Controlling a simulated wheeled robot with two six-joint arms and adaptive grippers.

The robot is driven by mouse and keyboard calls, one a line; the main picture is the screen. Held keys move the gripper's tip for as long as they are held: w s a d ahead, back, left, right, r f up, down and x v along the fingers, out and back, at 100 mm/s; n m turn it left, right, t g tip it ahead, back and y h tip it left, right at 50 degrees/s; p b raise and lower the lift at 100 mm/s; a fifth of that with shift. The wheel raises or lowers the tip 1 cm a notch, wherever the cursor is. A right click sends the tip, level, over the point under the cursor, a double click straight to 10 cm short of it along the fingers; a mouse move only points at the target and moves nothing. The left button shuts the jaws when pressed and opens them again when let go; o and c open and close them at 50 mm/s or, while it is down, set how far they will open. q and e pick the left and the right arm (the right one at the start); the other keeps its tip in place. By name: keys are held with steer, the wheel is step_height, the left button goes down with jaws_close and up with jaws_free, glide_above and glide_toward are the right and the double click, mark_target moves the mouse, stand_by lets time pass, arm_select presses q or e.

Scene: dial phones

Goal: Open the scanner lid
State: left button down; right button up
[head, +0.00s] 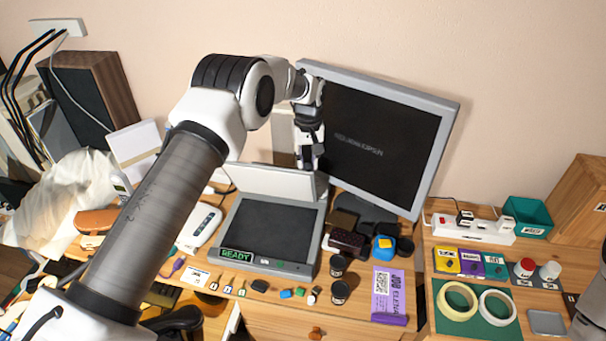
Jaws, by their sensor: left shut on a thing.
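The scanner (268,232) sits on the desk in the middle, with a dark glass bed and a green READY display on its front edge. Its pale lid (262,182) stands raised at the back of the bed, close to upright. My left gripper (307,164) reaches over from the left and points down at the lid's right upper corner. Its fingers are shut on the lid there; the contact is small and partly hidden. My right gripper does not show.
A monitor (382,140) stands close behind and right of my left gripper. Dark cups (340,291) and small blocks lie right and front of the scanner. A white handset (199,229) lies left of it. Tape rolls (457,301) sit on a green mat at right.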

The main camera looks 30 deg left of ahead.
arm_select(q)
steer(key=shift+w+a, duration=0.15)
steer(key=shift+w, duration=0.9)
steer(key=c, duration=1.3)
jaws_free()
steer(key=o, duration=0.4)
steer(key=shift+w+f, duration=0.1)
steer(key=shift+c, duration=0.2)
step_height(320, 180, up, 12)
steer(key=shift+w+d, duration=0.2)
steer(key=shift+w, duration=0.1)
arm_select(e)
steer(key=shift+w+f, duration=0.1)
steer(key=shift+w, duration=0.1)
